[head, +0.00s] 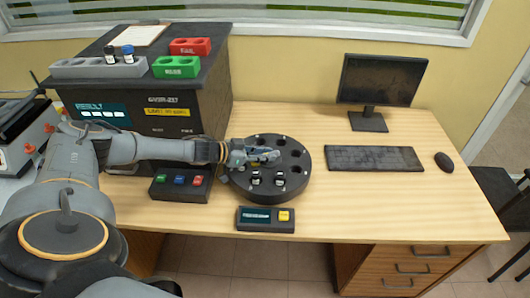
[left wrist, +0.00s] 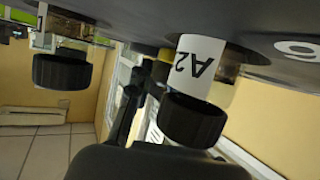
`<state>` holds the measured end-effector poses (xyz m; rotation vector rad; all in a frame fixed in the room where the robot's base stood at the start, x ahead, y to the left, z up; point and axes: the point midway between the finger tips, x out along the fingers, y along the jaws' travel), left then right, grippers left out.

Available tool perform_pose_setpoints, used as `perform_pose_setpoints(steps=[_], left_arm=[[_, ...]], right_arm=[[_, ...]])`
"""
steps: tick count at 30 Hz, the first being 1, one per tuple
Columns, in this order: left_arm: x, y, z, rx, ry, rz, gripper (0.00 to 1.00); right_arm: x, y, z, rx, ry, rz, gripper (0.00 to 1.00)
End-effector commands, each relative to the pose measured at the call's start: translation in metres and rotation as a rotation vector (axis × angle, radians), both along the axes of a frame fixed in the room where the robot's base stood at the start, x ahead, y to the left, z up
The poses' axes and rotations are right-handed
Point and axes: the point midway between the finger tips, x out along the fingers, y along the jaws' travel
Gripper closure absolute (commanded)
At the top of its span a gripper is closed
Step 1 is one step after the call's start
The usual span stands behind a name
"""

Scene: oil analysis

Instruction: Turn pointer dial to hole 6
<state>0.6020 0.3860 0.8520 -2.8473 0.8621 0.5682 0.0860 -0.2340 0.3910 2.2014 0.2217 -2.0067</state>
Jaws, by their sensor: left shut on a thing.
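The round black carousel (head: 269,196) with a ring of holes stands on the desk. Two capped vials, one left (head: 256,177) and one right (head: 279,179), stand in its front holes. My left gripper (head: 266,156) reaches in from the left, low over the middle of the carousel, and is shut on the pointer dial, which its fingers mostly hide. In the left wrist view, a vial labelled A2 (left wrist: 200,68) and another black-capped vial (left wrist: 62,70) show close up. A white number mark (left wrist: 297,49) is on the carousel, a 6 or a 9. My right gripper is out of view.
A button box (head: 181,186) stands left of the carousel and a small display box (head: 265,219) in front. The black analyser (head: 170,115) is behind my left arm, with racks on top. A keyboard (head: 374,158), monitor (head: 382,80) and mouse (head: 443,161) are right.

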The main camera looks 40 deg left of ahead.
Motion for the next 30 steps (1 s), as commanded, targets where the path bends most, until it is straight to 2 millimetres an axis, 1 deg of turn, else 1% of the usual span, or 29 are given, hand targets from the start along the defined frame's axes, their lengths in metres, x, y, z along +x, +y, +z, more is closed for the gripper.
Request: perform_pose_setpoints(steps=[1, 6, 23, 24, 27, 30], left_arm=[[0.0019, 0.0009, 0.0033, 0.001, -0.003, -0.006, 1.00], [0.0018, 0.0010, 0.0022, 0.000, -0.002, -0.026, 1.00], [0.0019, 0.0008, 0.0016, -0.001, -0.004, -0.038, 1.00], [0.0019, 0.0007, 0.0017, -0.001, -0.004, -0.038, 0.75], [0.0017, 0.0005, 0.0014, -0.001, -0.003, -0.038, 0.57], [0.0014, 0.0005, 0.0010, 0.000, -0.002, -0.039, 0.57]], right_arm=[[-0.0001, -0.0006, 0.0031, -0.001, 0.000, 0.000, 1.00], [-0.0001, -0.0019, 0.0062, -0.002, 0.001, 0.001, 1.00], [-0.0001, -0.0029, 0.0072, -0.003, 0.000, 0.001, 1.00], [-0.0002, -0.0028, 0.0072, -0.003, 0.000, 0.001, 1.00], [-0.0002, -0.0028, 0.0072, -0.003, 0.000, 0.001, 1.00], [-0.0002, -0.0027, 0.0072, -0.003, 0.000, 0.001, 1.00]])
